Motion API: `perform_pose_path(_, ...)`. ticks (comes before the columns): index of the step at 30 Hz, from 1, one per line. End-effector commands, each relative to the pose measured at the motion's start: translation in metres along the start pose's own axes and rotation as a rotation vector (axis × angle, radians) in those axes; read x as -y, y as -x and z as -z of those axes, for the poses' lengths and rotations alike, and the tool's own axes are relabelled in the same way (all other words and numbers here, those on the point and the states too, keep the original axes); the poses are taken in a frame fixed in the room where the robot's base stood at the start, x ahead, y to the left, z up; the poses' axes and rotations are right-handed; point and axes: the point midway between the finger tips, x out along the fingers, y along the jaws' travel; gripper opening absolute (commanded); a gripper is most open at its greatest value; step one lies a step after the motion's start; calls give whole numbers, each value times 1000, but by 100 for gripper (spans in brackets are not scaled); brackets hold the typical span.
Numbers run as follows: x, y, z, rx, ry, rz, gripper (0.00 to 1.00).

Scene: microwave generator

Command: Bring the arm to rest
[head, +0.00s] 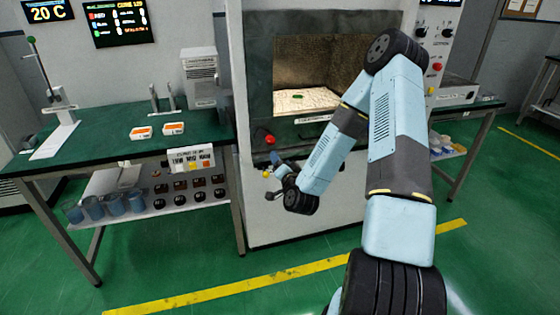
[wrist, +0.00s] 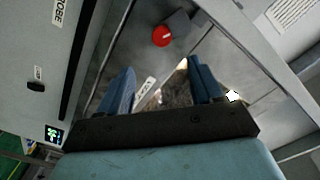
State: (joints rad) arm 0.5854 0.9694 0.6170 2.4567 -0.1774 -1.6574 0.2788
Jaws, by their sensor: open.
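My arm is light blue and dark grey and bends down in front of the microwave generator (head: 258,205). My gripper (head: 268,174) is beside the front of the generator, below a red button (head: 270,140). In the wrist view, the two blue fingers of my gripper (wrist: 160,82) stand apart with nothing between them. The red button (wrist: 162,36) shows beyond the fingers. The generator's chamber is open, and a small green object (head: 298,97) lies on its pale floor. My arm hides part of the generator's right side.
A green-topped table (head: 100,146) stands at the left with a stand (head: 62,112), two orange-and-white trays (head: 173,128) and a lower shelf of blue cups and dark jars. Another bench (head: 470,150) is at the right. Green floor with a yellow line (head: 220,290) is clear in front.

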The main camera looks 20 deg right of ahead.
Motion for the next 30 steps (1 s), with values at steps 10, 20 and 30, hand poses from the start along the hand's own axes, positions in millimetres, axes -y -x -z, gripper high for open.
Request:
perform_pose_path(10, 5, -3, 1, 26, 29, 4, 66)
perform_pose_path(20, 38, -11, 10, 218, 230, -4, 66)
perform_pose_path(30, 70, -2, 33, 396, 438, -58, 66)
